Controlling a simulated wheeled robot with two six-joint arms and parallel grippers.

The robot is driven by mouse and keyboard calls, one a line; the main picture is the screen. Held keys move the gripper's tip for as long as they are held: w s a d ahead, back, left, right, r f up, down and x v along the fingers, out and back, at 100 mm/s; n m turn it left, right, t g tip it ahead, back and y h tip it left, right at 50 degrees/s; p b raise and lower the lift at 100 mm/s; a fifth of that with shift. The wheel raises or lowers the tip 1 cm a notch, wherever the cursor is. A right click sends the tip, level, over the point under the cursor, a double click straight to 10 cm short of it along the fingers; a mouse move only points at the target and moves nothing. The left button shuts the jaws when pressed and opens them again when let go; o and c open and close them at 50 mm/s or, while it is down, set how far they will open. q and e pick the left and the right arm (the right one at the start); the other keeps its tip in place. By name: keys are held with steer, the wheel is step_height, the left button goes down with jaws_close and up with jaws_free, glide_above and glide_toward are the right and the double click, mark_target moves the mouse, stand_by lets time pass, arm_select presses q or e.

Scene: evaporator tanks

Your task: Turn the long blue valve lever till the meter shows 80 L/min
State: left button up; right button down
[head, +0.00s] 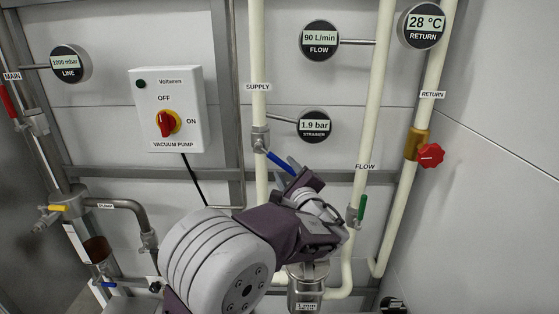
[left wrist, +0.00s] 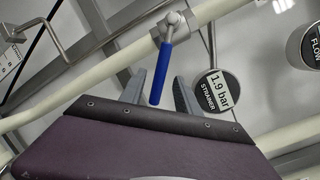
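The long blue valve lever (head: 281,162) sits on the SUPPLY pipe valve and slants down to the right in the head view. The FLOW meter (head: 320,40) reads 90 L/min. My left gripper (head: 296,172) is at the lever's free end. In the left wrist view the blue lever (left wrist: 161,72) points down between the two spread fingers of the left gripper (left wrist: 158,80), with gaps on both sides. The left gripper is open. My right gripper is not in view.
The strainer gauge (head: 315,126) reads 1.9 bar, right of the lever. A green lever (head: 361,208) is on the FLOW pipe, and a red knob (head: 431,155) on the RETURN pipe. The vacuum pump box (head: 168,109) is at left.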

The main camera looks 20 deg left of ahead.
mark_target(280, 160)
arm_select(q)
steer(key=p+x, duration=0.1)
steer(key=x, duration=0.5)
steer(key=shift+w+a+p, duration=0.2)
steer(key=shift+w+p, duration=0.05)
steer(key=shift+p, duration=0.05)
jaws_close()
stand_by(0.9)
